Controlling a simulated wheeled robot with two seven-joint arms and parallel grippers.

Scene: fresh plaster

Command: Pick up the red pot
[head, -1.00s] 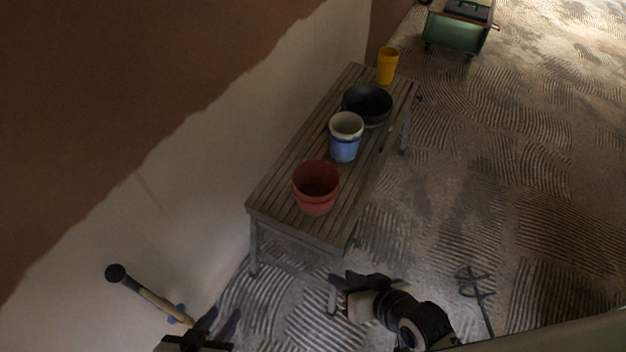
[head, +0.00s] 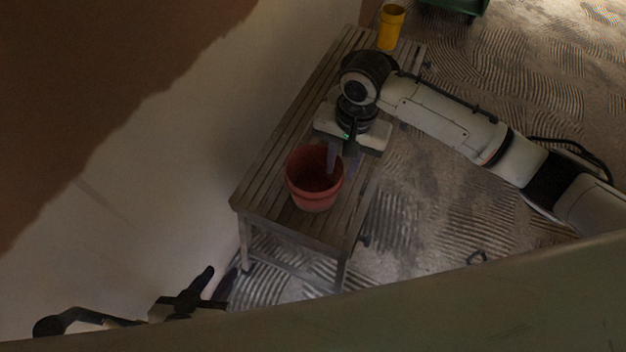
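The red pot (head: 313,198) stands upright, mouth up, near the close end of the slatted bench (head: 262,197). My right gripper (head: 343,162) points down over the pot's far right rim. Its fingers are apart; one shows against the pot's inside and the other seems to be just outside the rim. I cannot tell whether either touches the pot. My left gripper (head: 216,283) is low at the left, apart from the bench, with its fingers apart and nothing seen between them.
A yellow cup (head: 390,27) stands at the bench's far end. My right arm hides the blue-and-white bucket and black tub area. A dark-headed, hammer-like tool (head: 49,326) shows at the lower left. A wall runs along the bench's left; ridged floor lies open at right.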

